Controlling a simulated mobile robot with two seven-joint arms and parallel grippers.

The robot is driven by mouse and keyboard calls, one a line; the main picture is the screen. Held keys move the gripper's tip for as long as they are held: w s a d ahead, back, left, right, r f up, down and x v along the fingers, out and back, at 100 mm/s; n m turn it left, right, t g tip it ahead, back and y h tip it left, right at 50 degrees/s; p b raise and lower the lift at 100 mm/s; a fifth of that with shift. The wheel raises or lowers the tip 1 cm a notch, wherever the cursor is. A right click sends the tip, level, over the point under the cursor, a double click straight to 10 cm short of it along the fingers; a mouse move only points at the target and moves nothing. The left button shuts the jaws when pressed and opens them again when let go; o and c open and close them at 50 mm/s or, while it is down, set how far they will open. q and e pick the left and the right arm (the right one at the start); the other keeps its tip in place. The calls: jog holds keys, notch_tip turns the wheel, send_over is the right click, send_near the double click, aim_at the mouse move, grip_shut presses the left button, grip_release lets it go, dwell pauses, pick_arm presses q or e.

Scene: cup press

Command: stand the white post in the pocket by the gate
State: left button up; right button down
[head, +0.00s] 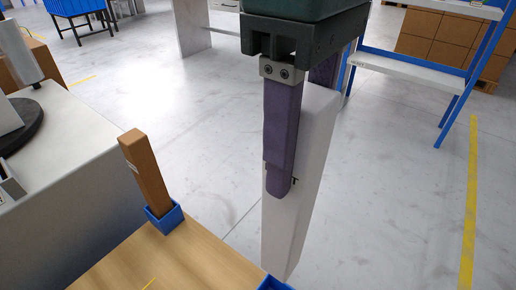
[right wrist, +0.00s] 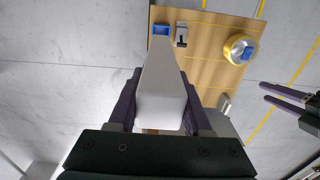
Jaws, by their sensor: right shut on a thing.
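My right gripper (head: 283,140) is shut on the upper part of the white post (head: 310,180). The post hangs nearly upright, slightly tilted in the head view. Its lower end is close to a blue pocket (head: 275,284) at the table's edge, cut off by the frame. The right wrist view also shows the white post (right wrist: 160,95) and the blue pocket (right wrist: 161,29) past its far end. I cannot tell the gap between them. A small grey fitting (right wrist: 181,36), perhaps the gate, is beside the pocket. My left gripper (right wrist: 288,102) is empty, its fingers apart.
A brown post (head: 146,170) stands in another blue pocket (head: 166,217) on the wooden table (head: 170,265). A yellow round thing with a blue middle (right wrist: 240,48) sits farther along the table. A grey-white counter (head: 75,150) is at left. Open floor lies beyond.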

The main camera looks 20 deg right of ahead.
aim_at(280, 254)
notch_tip(280, 254, down, 13)
jog(key=b, duration=0.2)
jog(key=shift+a+b, duration=0.15)
jog(key=shift+b, duration=0.2)
notch_tip(280, 254, down, 5)
jog(key=shift+r+b, duration=0.15)
jog(key=shift+b, duration=0.6)
pick_arm(q)
notch_tip(280, 254, down, 5)
jog(key=shift+a, duration=0.1)
jog(key=shift+a, duration=0.1)
pick_arm(e)
jog(key=shift+c, duration=1.7)
grip_release()
pick_arm(q)
notch_tip(280, 254, up, 4)
jog(key=p, duration=0.3)
jog(key=shift+f+p, duration=0.25)
jog(key=shift+p, duration=0.1)
pick_arm(e)
notch_tip(280, 254, up, 12)
